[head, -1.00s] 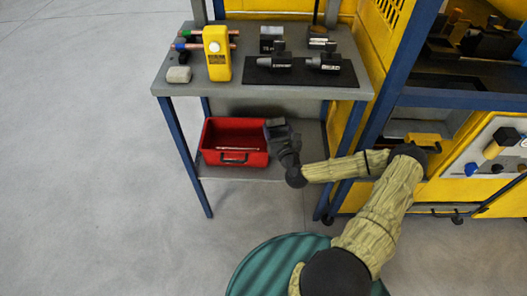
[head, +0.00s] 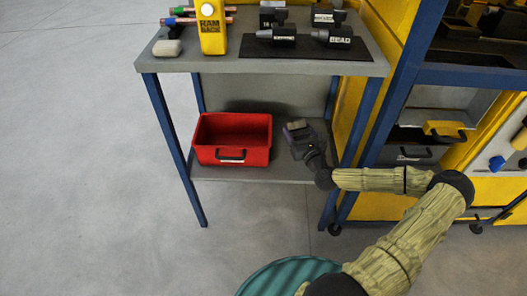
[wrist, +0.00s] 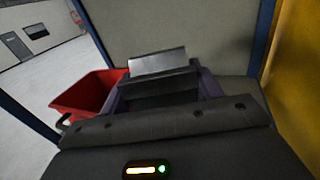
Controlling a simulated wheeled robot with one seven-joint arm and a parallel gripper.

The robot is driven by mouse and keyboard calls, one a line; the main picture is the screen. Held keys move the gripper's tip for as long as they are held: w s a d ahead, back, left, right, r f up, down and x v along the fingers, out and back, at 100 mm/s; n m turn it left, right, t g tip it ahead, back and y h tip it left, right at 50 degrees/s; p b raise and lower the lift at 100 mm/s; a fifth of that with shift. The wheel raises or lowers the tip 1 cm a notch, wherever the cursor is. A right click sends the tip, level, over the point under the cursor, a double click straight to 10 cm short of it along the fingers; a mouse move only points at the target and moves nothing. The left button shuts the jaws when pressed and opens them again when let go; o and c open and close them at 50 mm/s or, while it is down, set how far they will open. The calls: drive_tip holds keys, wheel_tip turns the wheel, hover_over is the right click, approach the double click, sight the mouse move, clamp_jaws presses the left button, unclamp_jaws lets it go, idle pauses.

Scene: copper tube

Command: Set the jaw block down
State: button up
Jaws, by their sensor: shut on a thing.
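The jaw block is a small grey block (wrist: 158,62) with a light, shiny upper face, held between the fingers in the wrist view. It shows small and less clearly in the head view (head: 297,125). My gripper (head: 298,132) is shut on it. The gripper is over the right part of the bench's lower shelf (head: 255,173), just right of the red bin. I cannot tell the exact gap between block and shelf.
The red bin (head: 232,154) stands on the lower shelf, its edge close left of the gripper. The bench top (head: 170,64) is above, with a yellow tool (head: 212,28) and dark labelled tools on a black mat (head: 262,48). A blue leg (head: 358,130) stands to the right.

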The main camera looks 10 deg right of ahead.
drive_tip(key=shift+n+y, duration=0.3)
drive_tip(key=shift+y, duration=0.1)
drive_tip(key=d+f+b, duration=0.1)
drive_tip(key=f+b, duration=0.1)
drive_tip(key=b, duration=0.1)
drive_tip(key=s+d+f+b, duration=0.1)
drive_tip(key=d+b, duration=0.1)
drive_tip(key=b, duration=0.1)
drive_tip(key=shift+f, duration=0.35)
drive_tip(key=shift+s+d+f+b, duration=0.15)
drive_tip(key=shift+d+f+b, duration=0.15)
drive_tip(key=shift+b, duration=0.45)
drive_tip(key=shift+r, duration=0.1)
drive_tip(key=shift+f+b, duration=1.2)
drive_tip(key=shift+f, duration=1.3)
drive_tip(key=shift+f, duration=0.15)
drive_tip(key=shift+f+b, duration=1.35)
drive_tip(key=shift+f, duration=1.05)
drive_tip(key=shift+f, duration=0.1)
